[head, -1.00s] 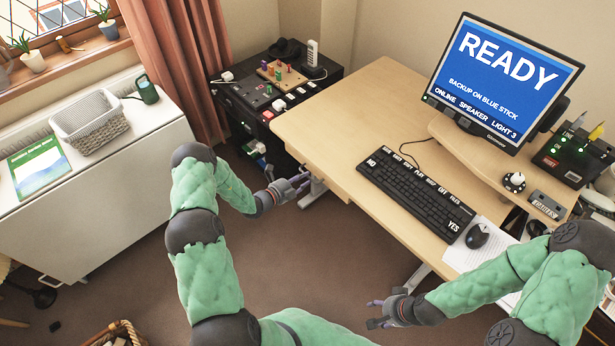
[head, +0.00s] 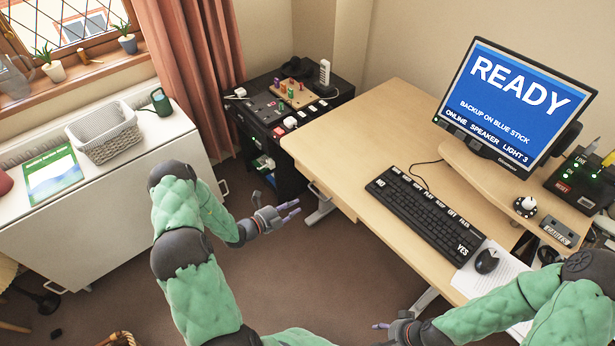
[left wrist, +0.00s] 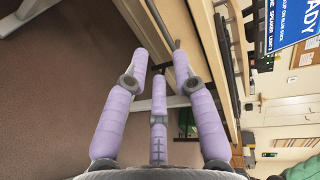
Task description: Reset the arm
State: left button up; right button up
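My left gripper (head: 293,209) is in the air in front of the desk's left front edge, above the floor, with no object in it. In the left wrist view its three purple fingers (left wrist: 158,68) are spread apart with nothing between them. My right gripper (head: 382,325) is low at the bottom edge of the head view, in front of the desk. One purple finger shows; the rest is cut off or hidden, so its opening is unclear.
The wooden desk (head: 345,135) carries a keyboard (head: 425,215), a mouse (head: 487,261) and a monitor (head: 515,105) reading READY. A black cabinet (head: 262,130) stands behind left. A white cabinet (head: 110,200) with a basket (head: 105,132) is at left. Carpet (head: 300,275) between is clear.

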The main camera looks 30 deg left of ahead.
pick_arm(q)
jog(key=s+d+f+m+g+h, duration=0.1)
jog(key=s+d+m+g+h, duration=0.1)
jog(key=d+m+g, duration=0.3)
jog(key=s+d+f+m+h, duration=0.2)
jog(key=s+d, duration=0.1)
jog(key=d, duration=0.4)
jog(key=s+d+f+n+g+y, duration=0.1)
jog(key=s+d+n+g+y, duration=0.1)
jog(key=s+n, duration=0.4)
jog(key=s+d+f+n+g+y, duration=0.1)
jog(key=s+d+n+g, duration=0.3)
jog(key=n, duration=1.1)
jog(key=s+d+f+n+g+y, duration=0.1)
jog(key=s+d+n+g+y, duration=0.2)
jog(key=s+d+n, duration=0.3)
jog(key=shift+s+d+f+n, duration=0.15)
jog(key=shift+s+d+n, duration=0.2)
jog(key=shift+s+n, duration=1.5)
jog(key=shift+w+n, duration=0.65)
